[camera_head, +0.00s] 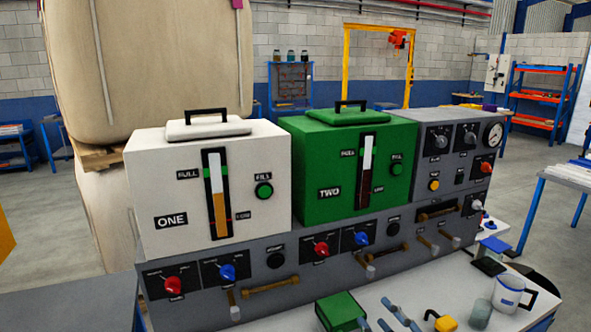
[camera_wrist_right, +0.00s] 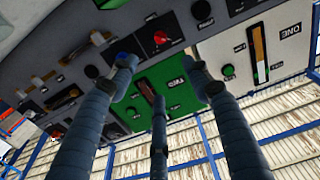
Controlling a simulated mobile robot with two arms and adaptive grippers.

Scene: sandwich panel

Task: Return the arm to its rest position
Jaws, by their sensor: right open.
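My right gripper (camera_head: 388,316) shows at the bottom edge of the head view, with only the ends of its blue-grey fingers visible. In the right wrist view the fingers of the right gripper (camera_wrist_right: 161,76) are spread apart with nothing between them. The panel appears upside down beyond them, with the green box (camera_wrist_right: 178,90) behind the fingers. In the head view this green box labelled TWO (camera_head: 322,190) and the white box labelled ONE (camera_head: 180,215) stand on the grey control panel (camera_head: 330,262). The rest of my right arm is hidden in the head view. My left gripper is in neither view.
A small green box (camera_head: 340,309), a yellow item (camera_head: 445,323), a grey-green cup (camera_head: 480,313) and a white mug (camera_head: 508,292) are on the white worktop (camera_head: 440,283) near the fingers. Handles and levers stick out from the panel front.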

